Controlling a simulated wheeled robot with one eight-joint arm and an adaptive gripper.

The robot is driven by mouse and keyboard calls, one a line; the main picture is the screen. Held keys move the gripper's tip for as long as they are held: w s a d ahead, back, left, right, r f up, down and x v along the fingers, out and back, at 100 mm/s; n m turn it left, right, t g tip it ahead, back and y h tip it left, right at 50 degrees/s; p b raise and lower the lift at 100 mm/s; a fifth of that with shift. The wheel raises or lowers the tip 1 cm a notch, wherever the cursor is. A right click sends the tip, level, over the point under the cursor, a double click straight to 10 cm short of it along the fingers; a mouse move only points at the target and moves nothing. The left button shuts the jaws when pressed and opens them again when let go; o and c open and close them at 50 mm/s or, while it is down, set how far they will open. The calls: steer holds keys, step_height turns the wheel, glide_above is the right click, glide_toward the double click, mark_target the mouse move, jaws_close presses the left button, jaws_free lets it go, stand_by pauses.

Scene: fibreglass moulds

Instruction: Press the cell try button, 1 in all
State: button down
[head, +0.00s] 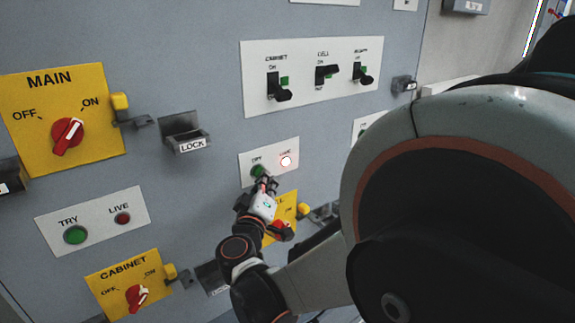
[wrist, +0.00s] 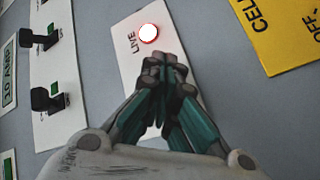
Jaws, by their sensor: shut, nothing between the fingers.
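The cell try button (head: 258,171) is a green button on a small white plate (head: 284,152), beside a live lamp (head: 286,161) that glows white-red. The lit lamp also shows in the wrist view (wrist: 149,33). My gripper (head: 266,184) is shut and empty, with its fingertips right at the button in the head view. Whether they touch it or press it in, I cannot tell. In the wrist view my fingertips (wrist: 164,63) cover the plate just past the LIVE label, and the button is hidden behind them.
A yellow cell plate (wrist: 285,30) with a red switch is partly behind my gripper. Another plate with a green TRY button (head: 76,235) and a dark live lamp is at left, below the yellow MAIN plate (head: 95,140). Black toggle switches (head: 277,88) and a LOCK holder (head: 183,135) stick out above.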

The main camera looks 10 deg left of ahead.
steer(key=shift+w+a, duration=0.15)
steer(key=shift+a, duration=0.05)
stand_by(0.3)
steer(key=shift+d, duration=0.15)
steer(key=shift+s+d, duration=0.5)
steer(key=shift+s, duration=0.05)
stand_by(0.4)
steer(key=s+d+b, duration=0.1)
steer(key=s+d, duration=0.2)
steer(key=shift+s+d, duration=0.1)
steer(key=shift+d, duration=0.3)
stand_by(0.5)
